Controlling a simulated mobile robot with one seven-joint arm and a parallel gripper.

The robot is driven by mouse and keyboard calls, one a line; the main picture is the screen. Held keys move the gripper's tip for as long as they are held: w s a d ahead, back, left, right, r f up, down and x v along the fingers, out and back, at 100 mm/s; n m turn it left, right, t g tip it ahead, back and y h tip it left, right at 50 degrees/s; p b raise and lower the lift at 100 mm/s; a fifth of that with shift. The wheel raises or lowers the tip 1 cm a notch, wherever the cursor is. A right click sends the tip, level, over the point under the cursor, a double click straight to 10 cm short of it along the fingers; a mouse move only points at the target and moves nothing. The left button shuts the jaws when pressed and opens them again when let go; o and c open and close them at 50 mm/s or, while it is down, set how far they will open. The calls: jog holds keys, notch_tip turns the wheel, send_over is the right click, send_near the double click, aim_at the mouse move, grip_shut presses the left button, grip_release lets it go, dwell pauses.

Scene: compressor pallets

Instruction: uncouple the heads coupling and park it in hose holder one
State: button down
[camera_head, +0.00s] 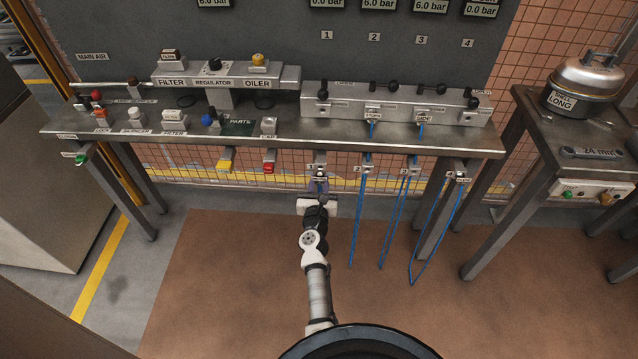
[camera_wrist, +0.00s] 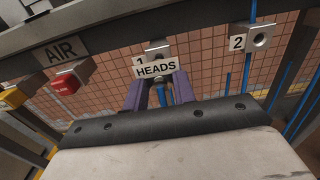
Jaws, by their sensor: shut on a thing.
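The heads coupling, with its white HEADS tag (camera_wrist: 157,69), is at hose holder one (camera_wrist: 155,48), under the front edge of the bench. In the head view, hose holder one (camera_head: 320,168) hangs below the bench, left of holder two. My gripper (camera_wrist: 160,88) is just below the holder, its purple fingers on either side of the coupling and shut on it. A bit of blue hose shows between the fingers. In the head view, my gripper (camera_head: 319,187) reaches up to the holder from below. The tag hides most of the coupling, so I cannot tell how deep it sits.
Holders two (camera_head: 368,170), three (camera_head: 415,171) and four (camera_head: 459,178) have blue hoses near them, hanging towards the floor. The manifold (camera_head: 345,103) stands on the bench. A red button (camera_wrist: 66,84) and a yellow one (camera_wrist: 14,97) are left of holder one.

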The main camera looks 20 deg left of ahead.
jog(key=shift+b+x, duration=0.45)
jog(key=shift+x, duration=0.95)
jog(key=c, duration=1.1)
grip_release()
jog(key=shift+o, duration=0.2)
jog(key=shift+s, duration=0.1)
jog(key=v, duration=1.3)
jog(key=shift+s, duration=0.35)
jog(key=shift+r, duration=0.15)
